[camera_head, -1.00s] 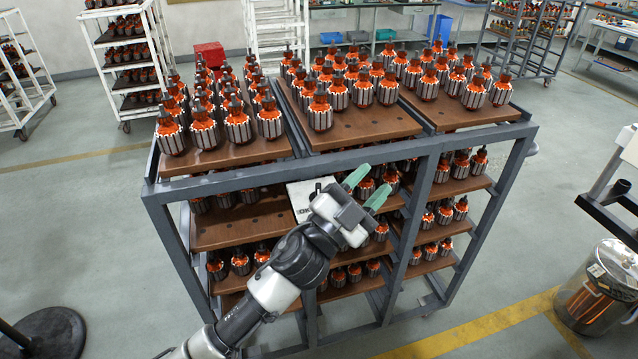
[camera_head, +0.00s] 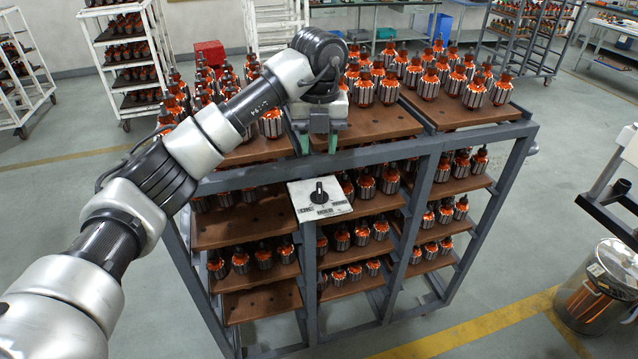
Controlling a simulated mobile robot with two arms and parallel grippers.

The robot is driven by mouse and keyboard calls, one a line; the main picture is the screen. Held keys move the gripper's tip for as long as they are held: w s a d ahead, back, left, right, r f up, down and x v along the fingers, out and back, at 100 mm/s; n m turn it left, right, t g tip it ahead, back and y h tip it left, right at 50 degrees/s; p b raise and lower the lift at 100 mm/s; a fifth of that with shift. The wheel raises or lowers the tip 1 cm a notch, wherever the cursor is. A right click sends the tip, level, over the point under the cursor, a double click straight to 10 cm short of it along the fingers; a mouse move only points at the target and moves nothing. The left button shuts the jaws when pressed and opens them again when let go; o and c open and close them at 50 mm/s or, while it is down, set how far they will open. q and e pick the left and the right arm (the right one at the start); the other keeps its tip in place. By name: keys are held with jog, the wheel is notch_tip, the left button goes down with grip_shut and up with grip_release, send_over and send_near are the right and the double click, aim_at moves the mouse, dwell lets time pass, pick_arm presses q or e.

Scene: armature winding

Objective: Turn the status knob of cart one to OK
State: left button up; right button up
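The cart (camera_head: 434,165) is a grey steel frame with brown trays of orange and grey armatures. A white status plate (camera_head: 338,207) hangs on its front, below the top rail. A black status knob (camera_head: 319,192) sits on the plate, its handle roughly upright in the picture; the small labels around it are too small to read surely. My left gripper (camera_head: 319,143) is above the plate at the cart's top rail, its green fingertips pointing down and spread apart with nothing seen between them. It is apart from the knob. My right gripper is not in view.
White racks (camera_head: 122,60) with armatures stand at the back left. A grey rack (camera_head: 530,35) stands at the back right. The floor in front of the cart is clear.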

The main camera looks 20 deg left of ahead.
aim_at(319, 186)
pick_arm(q)
notch_tip(319, 186, down, 10)
jog(key=p, duration=0.3)
jog(key=shift+r+p, duration=0.25)
jog(key=shift+p, duration=0.05)
jog(key=shift+d+f, duration=0.1)
jog(key=shift+f, duration=0.4)
jog(key=shift+c, duration=0.3)
grip_shut()
